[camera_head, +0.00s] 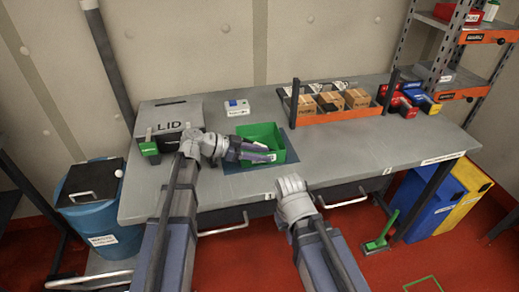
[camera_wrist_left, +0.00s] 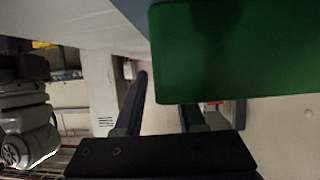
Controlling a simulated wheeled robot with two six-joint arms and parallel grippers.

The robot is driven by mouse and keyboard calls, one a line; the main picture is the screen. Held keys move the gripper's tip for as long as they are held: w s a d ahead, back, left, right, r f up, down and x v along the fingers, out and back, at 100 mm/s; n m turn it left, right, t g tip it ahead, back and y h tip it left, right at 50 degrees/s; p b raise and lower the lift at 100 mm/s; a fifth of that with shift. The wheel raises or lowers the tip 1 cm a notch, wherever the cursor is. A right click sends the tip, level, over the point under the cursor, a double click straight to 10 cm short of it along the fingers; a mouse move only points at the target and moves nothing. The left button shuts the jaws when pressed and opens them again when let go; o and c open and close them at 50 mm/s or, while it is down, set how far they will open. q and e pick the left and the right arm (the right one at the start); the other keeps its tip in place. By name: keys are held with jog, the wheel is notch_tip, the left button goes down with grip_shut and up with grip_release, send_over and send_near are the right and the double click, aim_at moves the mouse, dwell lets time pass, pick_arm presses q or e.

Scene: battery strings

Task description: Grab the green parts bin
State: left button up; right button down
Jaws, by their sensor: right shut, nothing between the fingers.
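The green parts bin (camera_head: 262,132) stands on a dark blue mat (camera_head: 235,167) near the middle of the grey bench. My left gripper (camera_head: 264,153) reaches in from the left, low across the bin's near side, and hides part of it. In the left wrist view a green bin wall (camera_wrist_left: 235,55) fills the upper right. The two dark fingers are apart there, and the wall covers the end of the right-hand one. I cannot tell whether either touches the bin. My right gripper (camera_head: 291,185) is in front of the bench's front edge, shut and empty, its fingers hardly visible.
A grey box marked LID (camera_head: 168,112) stands left of the bin, with a small green labelled item (camera_head: 149,148) at its front. An orange-fronted rack of cartons (camera_head: 330,120) stands behind right, near red and blue bins (camera_head: 422,101). Bench right of the mat is clear.

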pick_arm(q)
jog(key=shift+w+d+f, duration=0.1)
jog(key=shift+d+f, duration=0.1)
jog(key=shift+d, duration=0.25)
grip_shut()
dwell(1.1)
